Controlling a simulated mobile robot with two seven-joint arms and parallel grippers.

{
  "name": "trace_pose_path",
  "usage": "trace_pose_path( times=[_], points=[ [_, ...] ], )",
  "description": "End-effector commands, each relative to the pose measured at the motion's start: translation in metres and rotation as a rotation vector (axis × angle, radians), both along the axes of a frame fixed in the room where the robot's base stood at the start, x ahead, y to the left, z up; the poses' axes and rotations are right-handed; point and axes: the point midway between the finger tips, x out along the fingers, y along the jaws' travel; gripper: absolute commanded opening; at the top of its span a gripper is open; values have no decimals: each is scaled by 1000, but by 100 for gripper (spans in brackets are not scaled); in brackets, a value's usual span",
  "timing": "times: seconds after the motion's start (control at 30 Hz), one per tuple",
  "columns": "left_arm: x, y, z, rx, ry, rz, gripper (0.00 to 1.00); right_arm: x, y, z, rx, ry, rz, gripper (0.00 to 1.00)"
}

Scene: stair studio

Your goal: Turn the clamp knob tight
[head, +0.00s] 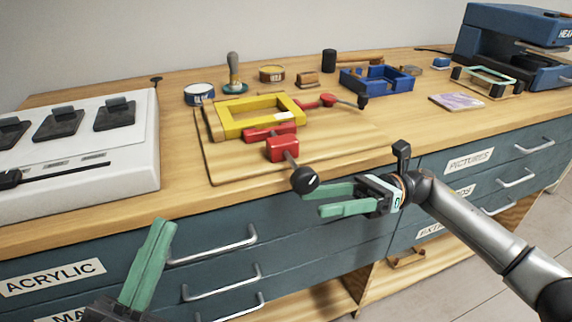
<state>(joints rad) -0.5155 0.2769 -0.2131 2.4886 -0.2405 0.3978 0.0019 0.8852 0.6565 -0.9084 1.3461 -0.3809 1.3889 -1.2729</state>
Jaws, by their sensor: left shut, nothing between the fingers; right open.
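The clamp knob (304,179) is a round black knob with a pale mark, on a short grey shaft at the front of the red clamp (281,148). The clamp sits at the front edge of a yellow frame (229,124) on a wooden board (222,172). My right gripper (312,201) is open and empty, its green fingers pointing left just below and right of the knob. I cannot tell whether they touch it. My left gripper (162,224) is shut and empty, pointing up in front of the drawers, well left of the knob.
A white machine (122,169) with dark pads stands at the left. A blue tray (347,81), tins and a mallet (329,61) are behind the board. A blue heat press (510,40) stands at the far right. Drawer handles (225,247) stick out below the bench edge.

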Motion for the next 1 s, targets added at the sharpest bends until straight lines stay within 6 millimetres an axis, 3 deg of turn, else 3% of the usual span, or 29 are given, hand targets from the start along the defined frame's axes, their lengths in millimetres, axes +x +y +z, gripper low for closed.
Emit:
trace_pose_path(
  times=[0.03,0.2,0.4,0.57,1.0],
  points=[
    [0,0,8,-2,-1,3,0,11,-13,13,-26,-75,-13,60],
    [1,2,16,-6,-3,10,0,29,-43,31,-72,-247,-26,60],
    [1,2,18,-6,-6,13,0,34,-53,38,-89,-317,-27,60],
    [1,2,18,-6,-2,14,0,28,-35,38,-88,-319,-26,60],
    [3,3,15,-6,11,16,0,2,45,38,-86,-318,-27,60]
  ],
)
